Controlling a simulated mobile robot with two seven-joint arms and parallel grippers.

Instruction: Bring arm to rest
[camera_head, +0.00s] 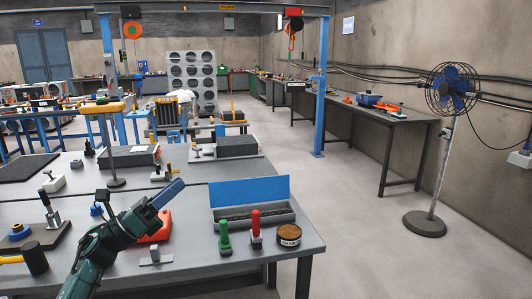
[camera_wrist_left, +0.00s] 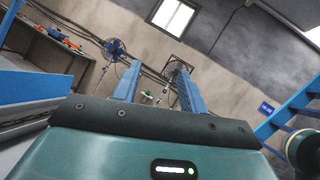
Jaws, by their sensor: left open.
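My left gripper (camera_head: 170,193) is held above the grey workbench (camera_head: 185,265), coming in from the lower left of the head view, with its blue fingers pointing up and to the right. It is empty. In the left wrist view its two blue fingers (camera_wrist_left: 158,88) stand apart with nothing between them, facing the wall and a fan. A red object (camera_head: 157,228) on the bench is partly hidden behind the gripper. My right gripper does not show in either view.
Right of the gripper are an open grey case with a blue lid (camera_head: 250,190), a green-handled tool (camera_head: 224,236), a red-handled tool (camera_head: 256,228) and a round tin (camera_head: 288,236). A hammer (camera_head: 33,258) lies at the left. The floor (camera_head: 360,240) right of the bench is clear.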

